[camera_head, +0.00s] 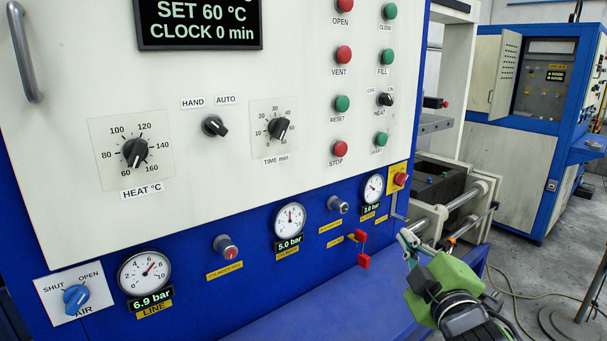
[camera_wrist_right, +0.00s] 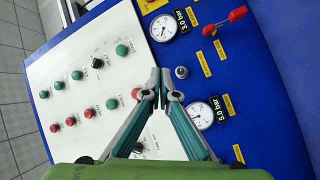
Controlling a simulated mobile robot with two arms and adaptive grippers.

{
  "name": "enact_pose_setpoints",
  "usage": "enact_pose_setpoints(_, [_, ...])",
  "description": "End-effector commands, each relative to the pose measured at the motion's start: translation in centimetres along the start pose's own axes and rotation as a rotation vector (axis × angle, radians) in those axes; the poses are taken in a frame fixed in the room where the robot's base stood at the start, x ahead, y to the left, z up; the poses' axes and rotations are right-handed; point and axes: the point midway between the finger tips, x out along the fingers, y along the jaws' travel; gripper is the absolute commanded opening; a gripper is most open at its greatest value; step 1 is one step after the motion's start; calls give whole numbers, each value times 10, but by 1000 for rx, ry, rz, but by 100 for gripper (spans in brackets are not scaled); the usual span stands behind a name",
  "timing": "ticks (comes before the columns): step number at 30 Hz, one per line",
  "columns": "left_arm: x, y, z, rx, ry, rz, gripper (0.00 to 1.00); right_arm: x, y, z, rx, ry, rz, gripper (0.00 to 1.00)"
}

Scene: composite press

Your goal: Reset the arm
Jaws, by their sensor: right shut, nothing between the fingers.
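My right gripper (camera_head: 408,241) is at the lower right of the head view, in front of the press's blue lower panel and to the right of a red lever valve (camera_head: 362,249). Its green and dark wrist parts show behind the fingers. In the right wrist view the two fingers of the gripper (camera_wrist_right: 160,72) come together at the tips, shut with nothing between them. The tips appear over the boundary between the white and blue panels, beside a small regulator knob (camera_wrist_right: 182,72). Whether they touch the panel cannot be told. My left gripper is not in view.
The white control panel (camera_head: 230,180) carries dials and red and green buttons. Pressure gauges (camera_head: 290,219) line the blue panel. A red emergency knob (camera_head: 400,179) and the press opening with steel rods (camera_head: 465,198) are near the right gripper. Another blue-white machine (camera_head: 518,150) stands behind.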

Motion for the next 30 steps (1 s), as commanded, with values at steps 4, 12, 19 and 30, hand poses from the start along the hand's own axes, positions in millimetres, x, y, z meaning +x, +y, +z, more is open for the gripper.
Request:
enact_pose_setpoints(4, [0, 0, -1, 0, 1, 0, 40, -37, -99, 58, 207, -179, -207, 0])
enact_pose_setpoints(12, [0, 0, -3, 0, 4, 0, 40, -156, -243, 137, 534, -570, -500, 0])
enact_pose_setpoints(19, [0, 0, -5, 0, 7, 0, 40, -256, -307, 167, 704, -854, -637, 0])
enact_pose_setpoints(30, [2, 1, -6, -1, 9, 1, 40, -330, -376, 199, 805, -1104, -725, 0])
